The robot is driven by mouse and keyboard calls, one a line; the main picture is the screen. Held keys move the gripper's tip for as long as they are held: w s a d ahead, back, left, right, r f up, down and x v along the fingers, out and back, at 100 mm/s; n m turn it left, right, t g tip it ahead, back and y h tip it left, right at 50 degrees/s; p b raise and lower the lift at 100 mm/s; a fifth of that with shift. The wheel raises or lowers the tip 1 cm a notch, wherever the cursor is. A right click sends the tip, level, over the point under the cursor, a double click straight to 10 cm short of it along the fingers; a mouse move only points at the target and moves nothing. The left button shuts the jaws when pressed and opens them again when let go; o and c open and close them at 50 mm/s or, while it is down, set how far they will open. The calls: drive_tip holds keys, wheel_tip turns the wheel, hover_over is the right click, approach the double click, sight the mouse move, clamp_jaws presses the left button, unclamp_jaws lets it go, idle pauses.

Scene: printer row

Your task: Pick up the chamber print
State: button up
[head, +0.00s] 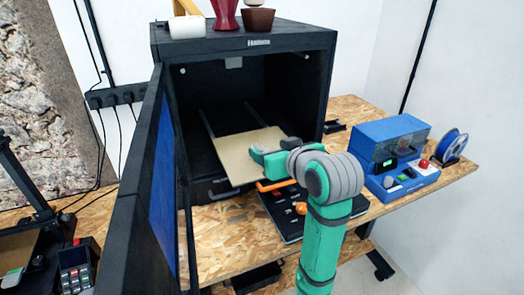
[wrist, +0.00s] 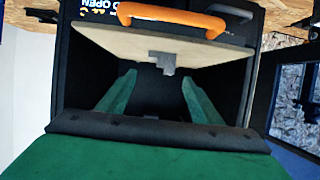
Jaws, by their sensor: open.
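The chamber print looks like a small grey blocky piece (wrist: 167,62) on the tan build plate (wrist: 220,52) in the wrist view, which is upside down. In the head view the plate (head: 235,165) lies in the open black printer chamber, and I cannot make out the print there, likely hidden behind my gripper. My gripper (head: 258,154) is over the plate's right part in the head view. In the wrist view its two green fingers (wrist: 160,80) are spread apart, with the grey piece between and slightly beyond their tips. Nothing is held.
The black printer (head: 250,39) has its door (head: 140,190) swung open on the left. An orange handle (head: 275,184) sits at the plate's front edge. A blue machine (head: 392,150) and a filament spool (head: 453,143) stand on the right. A red vase (head: 225,14) stands on top.

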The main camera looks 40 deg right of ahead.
sight(262, 148)
drive_tip(key=shift+f+x, duration=0.15)
drive_tip(key=shift+x, duration=1.25)
drive_tip(key=shift+f+x, duration=0.15)
drive_tip(key=shift+x, duration=1.3)
drive_tip(key=shift+s, duration=0.15)
drive_tip(key=shift+c, duration=0.6)
drive_tip(key=c, duration=1)
